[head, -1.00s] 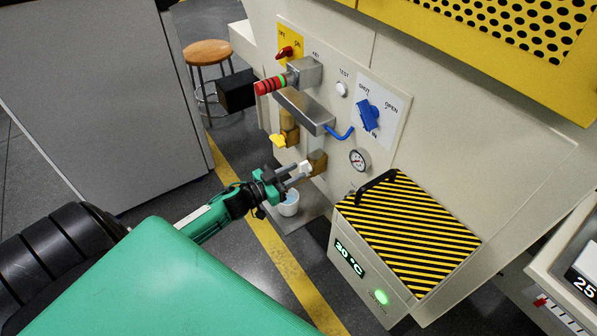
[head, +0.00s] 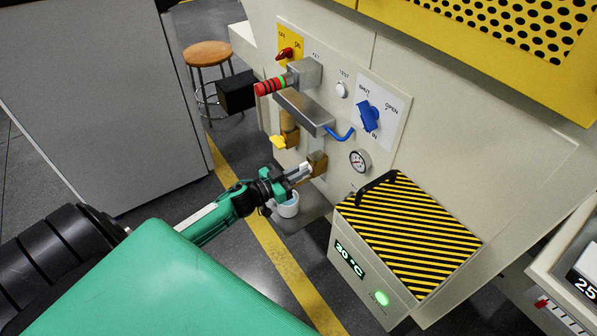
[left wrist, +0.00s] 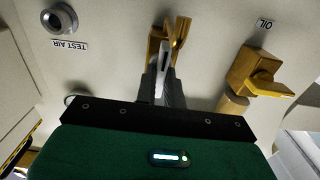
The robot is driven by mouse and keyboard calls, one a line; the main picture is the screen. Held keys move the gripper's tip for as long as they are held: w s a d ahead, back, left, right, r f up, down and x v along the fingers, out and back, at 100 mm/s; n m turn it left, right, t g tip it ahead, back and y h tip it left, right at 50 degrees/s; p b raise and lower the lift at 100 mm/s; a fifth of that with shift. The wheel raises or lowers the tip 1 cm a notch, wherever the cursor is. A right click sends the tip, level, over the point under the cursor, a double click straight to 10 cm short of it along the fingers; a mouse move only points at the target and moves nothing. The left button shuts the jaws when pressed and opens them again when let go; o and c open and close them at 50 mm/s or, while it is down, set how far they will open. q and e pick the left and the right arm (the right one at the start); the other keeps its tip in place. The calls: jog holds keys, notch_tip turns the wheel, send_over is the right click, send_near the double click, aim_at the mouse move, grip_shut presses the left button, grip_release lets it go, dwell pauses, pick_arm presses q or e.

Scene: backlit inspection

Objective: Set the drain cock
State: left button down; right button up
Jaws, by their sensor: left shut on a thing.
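The drain cock (head: 318,163) is a brass fitting low on the machine's pale panel, above a white cup. In the left wrist view the gripper (left wrist: 168,78) points straight at the brass fitting. The cock's own label cannot be read. My right gripper is not in view.
A second brass valve with a yellow handle (head: 279,142), marked OIL in the left wrist view (left wrist: 265,82), sits close by. A metal box (head: 305,112) and blue lever (head: 342,133) are above. The white cup (head: 289,206) stands below. A striped box (head: 410,225) juts out at right.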

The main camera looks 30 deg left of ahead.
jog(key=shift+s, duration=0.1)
pick_arm(q)
jog(key=shift+s+d+f+m, duration=0.1)
jog(key=shift+m, duration=2.9)
jog(key=shift+d+f+m, duration=0.1)
jog(key=shift+f+m, duration=0.05)
jog(key=shift+m, duration=2.85)
jog(key=shift+s+d+f+m, duration=0.1)
jog(key=shift+m, duration=2.9)
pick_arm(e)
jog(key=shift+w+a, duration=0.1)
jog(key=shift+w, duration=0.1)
